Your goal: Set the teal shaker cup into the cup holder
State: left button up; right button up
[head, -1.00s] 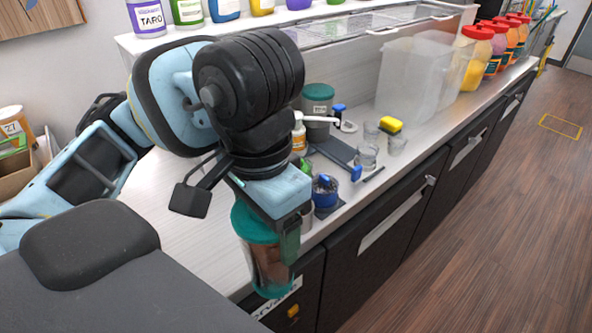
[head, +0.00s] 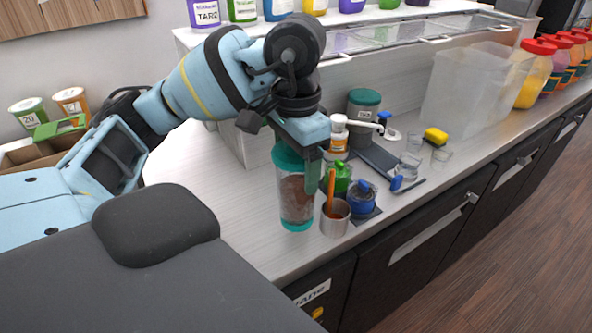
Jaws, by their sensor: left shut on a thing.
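The teal shaker cup (head: 296,205) has a clear body with brown contents, a teal lid and a teal base. My left gripper (head: 300,165) is shut on it near the lid and holds it upright at the counter's front part. I cannot tell whether its base touches the counter. One finger shows on the cup's right side; the other is hidden. I cannot make out a cup holder for certain. My right gripper is not in view.
A metal cup (head: 335,219) with an orange-handled tool stands close right of the shaker cup. A blue-topped jar (head: 362,201), a green-capped bottle (head: 342,178) and a grey canister (head: 363,108) stand beyond. The counter (head: 225,185) left of the shaker cup is clear.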

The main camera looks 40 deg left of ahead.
pick_arm(q)
jog(key=shift+w+a, duration=0.45)
jog(key=f, duration=0.3)
jog(key=shift+w+a+f, duration=0.3)
jog(key=shift+a, duration=0.05)
jog(key=shift+f+b, duration=0.25)
jog(key=shift+b, duration=0.15)
jog(key=o, duration=1.7)
jog(key=shift+r, duration=0.1)
